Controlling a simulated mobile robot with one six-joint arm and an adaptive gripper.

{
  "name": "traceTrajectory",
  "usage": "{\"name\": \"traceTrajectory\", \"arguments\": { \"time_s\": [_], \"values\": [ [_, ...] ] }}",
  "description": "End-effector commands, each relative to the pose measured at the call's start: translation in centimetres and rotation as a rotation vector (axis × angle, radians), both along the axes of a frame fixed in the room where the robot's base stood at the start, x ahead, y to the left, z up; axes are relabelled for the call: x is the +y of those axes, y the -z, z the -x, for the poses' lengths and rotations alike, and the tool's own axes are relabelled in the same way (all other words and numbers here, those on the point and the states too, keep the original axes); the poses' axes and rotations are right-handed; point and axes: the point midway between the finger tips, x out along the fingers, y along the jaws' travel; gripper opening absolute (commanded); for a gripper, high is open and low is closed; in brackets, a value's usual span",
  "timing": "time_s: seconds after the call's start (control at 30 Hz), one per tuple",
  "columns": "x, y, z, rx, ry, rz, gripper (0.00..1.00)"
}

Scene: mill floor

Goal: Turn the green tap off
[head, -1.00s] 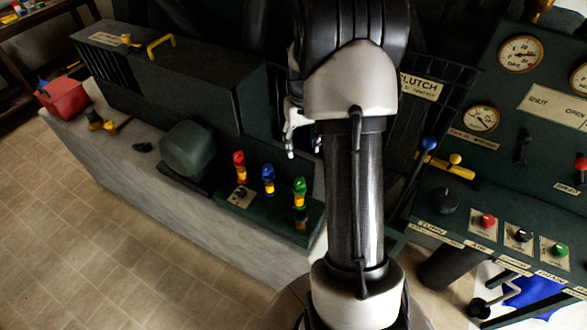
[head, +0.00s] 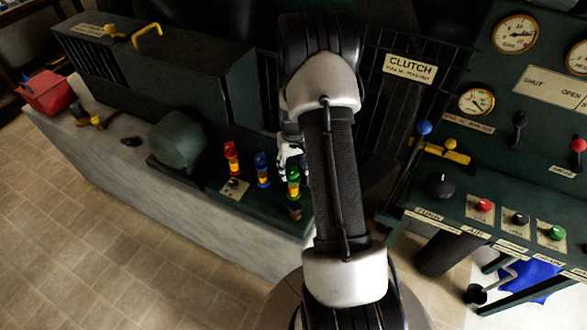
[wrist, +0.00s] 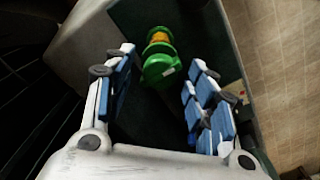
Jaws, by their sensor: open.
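The green tap (head: 294,188) stands on the dark bench ledge, the rightmost of three coloured taps, with a yellow band below its green top. In the wrist view the green tap (wrist: 160,68) shows ahead, between the lines of the two fingers and beyond their tips. My gripper (wrist: 158,80) is open and empty, with blue pads facing each other. In the head view my gripper (head: 290,160) is just above and behind the green tap, partly hidden by my arm. I cannot tell whether a finger touches the tap.
A red tap (head: 232,158) and a blue tap (head: 262,169) stand close to the left of the green one. A green rounded housing (head: 178,140) is further left. The control panel with gauges (head: 516,34) and a blue-knobbed lever (head: 424,128) is to the right.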

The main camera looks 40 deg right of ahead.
Motion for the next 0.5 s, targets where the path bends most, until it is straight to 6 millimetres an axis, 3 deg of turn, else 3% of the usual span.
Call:
{"name": "traceTrajectory", "arguments": {
  "time_s": [0.3,0.5],
  "values": [
    [-0.01,0.21,-0.02,-0.001,0.000,0.000,0.50],
    [0.00,0.20,-0.01,0.000,0.000,0.000,0.37]
  ]
}}
